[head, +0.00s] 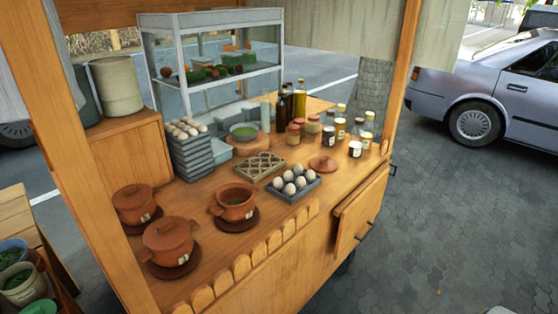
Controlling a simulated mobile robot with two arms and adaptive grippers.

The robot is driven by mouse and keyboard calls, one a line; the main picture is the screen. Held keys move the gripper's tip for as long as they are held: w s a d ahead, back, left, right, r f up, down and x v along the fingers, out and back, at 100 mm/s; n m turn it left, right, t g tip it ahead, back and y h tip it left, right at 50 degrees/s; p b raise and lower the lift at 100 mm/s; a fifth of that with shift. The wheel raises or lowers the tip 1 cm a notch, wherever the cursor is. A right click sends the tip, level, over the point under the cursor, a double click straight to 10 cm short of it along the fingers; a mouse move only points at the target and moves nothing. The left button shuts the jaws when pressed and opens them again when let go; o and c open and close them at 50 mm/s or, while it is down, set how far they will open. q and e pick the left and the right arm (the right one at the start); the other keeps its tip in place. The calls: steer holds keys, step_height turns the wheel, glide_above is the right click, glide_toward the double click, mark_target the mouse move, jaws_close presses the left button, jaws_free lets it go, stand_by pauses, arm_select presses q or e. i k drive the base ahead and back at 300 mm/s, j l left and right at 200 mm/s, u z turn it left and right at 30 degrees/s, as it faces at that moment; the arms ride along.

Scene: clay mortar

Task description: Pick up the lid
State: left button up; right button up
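A small round terracotta lid (323,164) with a knob lies flat on the wooden counter, right of the egg tray. An open clay pot (235,203) with a handle stands on a dark round base near the counter's front edge. Two more clay pots have lids on: one at the back left (133,203) and one at the front left (169,243). Neither of my grippers shows clearly in the head view.
An egg tray (294,198) and a wooden lattice piece (258,167) sit left of the lid. Several jars and bottles (328,136) stand behind it. A glass case (222,80) stands at the back. A wooden post (404,75) rises on the right. Paved ground lies right of the stall.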

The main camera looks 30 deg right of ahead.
mark_target(326, 164)
steer(key=l+u, duration=0.3)
steer(key=l, duration=0.45)
steer(key=l+u, duration=0.3)
steer(key=l, duration=0.45)
steer(key=k+l+u, duration=0.15)
steer(key=l+u, duration=0.15)
steer(key=l, duration=0.45)
